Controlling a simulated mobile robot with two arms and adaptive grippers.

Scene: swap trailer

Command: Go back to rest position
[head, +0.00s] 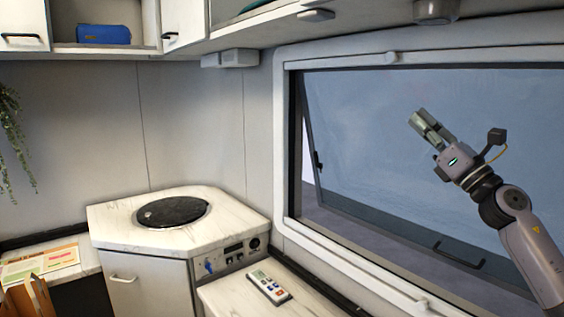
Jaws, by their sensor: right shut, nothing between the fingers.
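My right gripper (424,125) is raised in front of the large window (360,140) at the right. It points up and to the left, and its fingers are shut with nothing between them. It is well clear of the counters and touches nothing that I can see. My right arm comes in from the lower right edge. My left gripper is not in view.
A corner counter (116,232) with a round black lid (172,211) stands at middle left. A grey remote-like device (270,286) lies on the lower worktop (226,296). Overhead cabinets (320,32) run along the top, one holding a blue case (103,33).

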